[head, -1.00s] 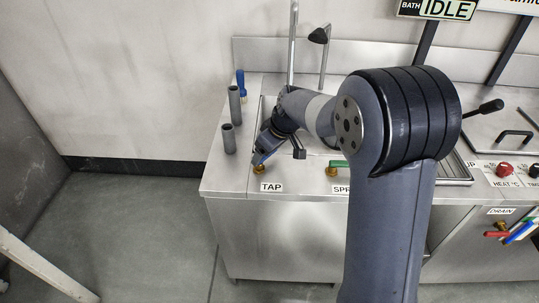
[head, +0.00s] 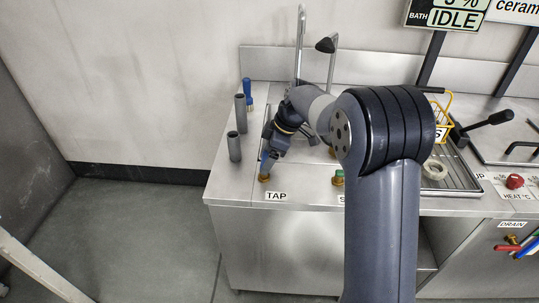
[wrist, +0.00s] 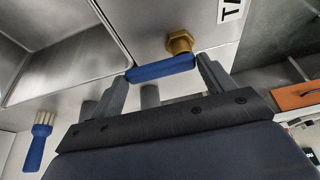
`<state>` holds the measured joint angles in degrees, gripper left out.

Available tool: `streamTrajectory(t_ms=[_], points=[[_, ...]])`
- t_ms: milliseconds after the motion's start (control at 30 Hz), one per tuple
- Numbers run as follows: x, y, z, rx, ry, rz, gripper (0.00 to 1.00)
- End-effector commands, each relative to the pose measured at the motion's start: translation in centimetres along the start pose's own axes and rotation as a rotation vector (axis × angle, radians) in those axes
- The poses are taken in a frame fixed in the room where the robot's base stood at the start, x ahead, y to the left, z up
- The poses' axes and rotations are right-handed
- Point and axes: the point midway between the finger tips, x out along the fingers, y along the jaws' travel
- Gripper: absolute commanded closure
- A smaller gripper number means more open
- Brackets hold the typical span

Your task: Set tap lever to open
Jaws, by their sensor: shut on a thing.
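The tap lever is a blue bar on a brass fitting (head: 264,178) behind the TAP label (head: 276,196), at the front left of the steel counter. In the wrist view the blue lever (wrist: 160,70) lies crosswise between my two fingers, with the brass fitting (wrist: 180,43) by one end. My gripper (head: 267,158) is shut on the lever, and it also shows in the wrist view (wrist: 163,82). In the head view my gripper and wrist hide part of the lever. A tall faucet (head: 301,50) stands behind.
Two grey cylinders (head: 240,112) (head: 234,147) stand left of my gripper. A blue-handled brush (head: 247,92) is behind them. A second brass fitting with a green lever (head: 338,178) is to the right. A sink basin (wrist: 75,40) lies close by. The floor at left is clear.

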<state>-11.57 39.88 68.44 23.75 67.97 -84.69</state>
Motion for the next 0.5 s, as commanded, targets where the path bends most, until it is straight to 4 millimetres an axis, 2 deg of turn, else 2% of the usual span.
streamTrajectory(t_ms=[467, 500], points=[[0.01, 0.03, -0.02, -0.023, -0.003, -0.005, 0.64], [0.01, 0.03, -0.02, -0.023, -0.003, -0.005, 0.22]])
